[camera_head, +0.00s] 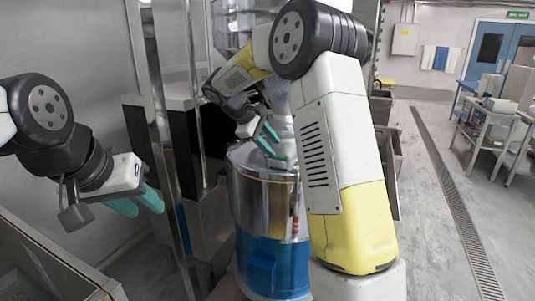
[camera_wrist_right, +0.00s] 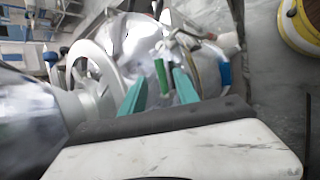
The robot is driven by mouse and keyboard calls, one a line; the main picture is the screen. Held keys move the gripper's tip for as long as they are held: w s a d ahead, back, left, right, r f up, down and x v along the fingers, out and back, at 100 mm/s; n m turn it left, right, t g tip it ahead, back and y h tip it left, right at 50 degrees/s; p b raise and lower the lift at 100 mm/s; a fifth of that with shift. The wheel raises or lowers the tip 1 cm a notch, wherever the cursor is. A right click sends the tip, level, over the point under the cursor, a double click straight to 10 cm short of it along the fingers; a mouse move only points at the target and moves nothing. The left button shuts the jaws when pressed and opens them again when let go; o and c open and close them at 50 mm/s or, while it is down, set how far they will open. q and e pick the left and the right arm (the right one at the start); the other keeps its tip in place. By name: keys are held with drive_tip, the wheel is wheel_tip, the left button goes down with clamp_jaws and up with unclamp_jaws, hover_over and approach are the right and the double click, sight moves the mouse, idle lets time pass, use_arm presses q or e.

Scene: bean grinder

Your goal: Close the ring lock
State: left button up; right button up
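The grinder is a shiny metal drum (camera_head: 251,205) on a blue base (camera_head: 272,262), standing upright in the middle of the head view. A small green handle (camera_wrist_right: 162,77), which looks like part of the ring lock, sits by the drum's upper rim. It also shows in the head view (camera_head: 279,158). My right gripper (camera_head: 268,138) is open just above the rim. In the right wrist view its teal fingers stand apart, with the green handle beyond the gap. Contact cannot be told. My left gripper (camera_head: 137,202) is open and empty, left of the drum. My right arm hides the drum's right side.
Metal posts (camera_head: 156,130) and a dark panel stand between my left gripper and the drum. A metal bin (camera_head: 45,262) is at lower left. Tables (camera_head: 488,120) stand far right. The floor with a drain channel (camera_head: 450,190) is clear at right.

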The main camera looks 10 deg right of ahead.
sight(282, 157)
drive_tip(key=x, duration=0.5)
drive_tip(key=shift+d+f, duration=0.1)
drive_tip(key=shift+f, duration=0.1)
clamp_jaws()
idle(1.2)
